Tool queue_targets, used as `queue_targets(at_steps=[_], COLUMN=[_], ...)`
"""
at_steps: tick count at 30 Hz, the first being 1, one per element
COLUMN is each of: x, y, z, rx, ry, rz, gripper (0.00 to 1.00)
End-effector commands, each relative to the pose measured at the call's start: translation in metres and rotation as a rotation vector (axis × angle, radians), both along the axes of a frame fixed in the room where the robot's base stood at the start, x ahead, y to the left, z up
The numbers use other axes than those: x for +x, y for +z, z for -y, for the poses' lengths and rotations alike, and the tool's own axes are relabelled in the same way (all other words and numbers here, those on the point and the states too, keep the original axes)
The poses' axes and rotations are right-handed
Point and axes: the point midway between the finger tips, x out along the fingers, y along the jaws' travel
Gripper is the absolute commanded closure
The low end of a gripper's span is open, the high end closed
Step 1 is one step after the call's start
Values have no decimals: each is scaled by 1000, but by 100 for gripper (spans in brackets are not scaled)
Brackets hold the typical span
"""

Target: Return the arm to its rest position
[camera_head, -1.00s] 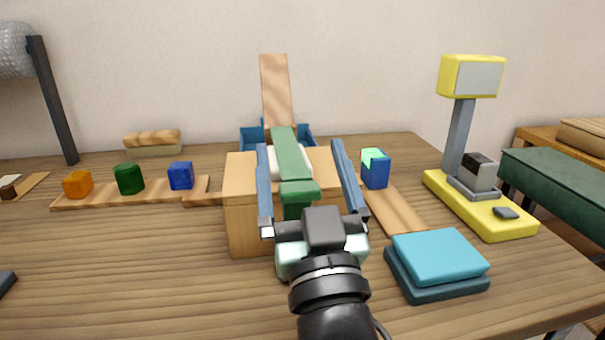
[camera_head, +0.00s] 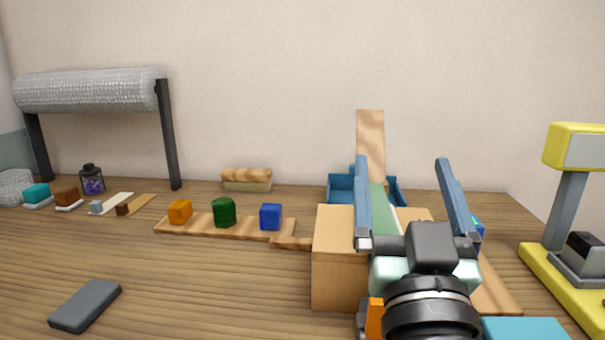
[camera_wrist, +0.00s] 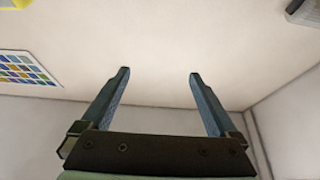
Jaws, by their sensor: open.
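My gripper (camera_head: 401,162) is open and empty in the head view, at the right of centre. Its two blue-grey fingers point up and stand well apart. I cannot tell how far apart the gripper and the box are.
Orange (camera_head: 180,211), green (camera_head: 223,212) and blue (camera_head: 270,216) blocks stand on a wooden strip at the left. A blue bin (camera_head: 341,188) is behind the box. A yellow device (camera_head: 572,147) stands at right. A dark slab (camera_head: 86,305) lies front left; table around it is clear.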

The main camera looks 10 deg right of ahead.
Motion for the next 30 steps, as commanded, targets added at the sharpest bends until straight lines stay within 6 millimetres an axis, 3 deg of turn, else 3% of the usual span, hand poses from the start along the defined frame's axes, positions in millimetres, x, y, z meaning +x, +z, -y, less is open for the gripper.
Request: queue_targets(at_steps=[4, 8, 12, 17, 18, 26, 30], x=[-6, -25, -53, -90, -85, -84, -83], y=[33, 76, 114, 147, 162, 215, 256], z=[-41, -93, -138, -175, -170, -169, -169], rx=[-30, -55, -61, -48, -49, -52, -52], ry=[62, 140, 215, 288, 275, 273, 273], rz=[69, 171, 276, 384, 371, 367, 367], gripper=[5, 5, 5, 5, 5, 5, 5])
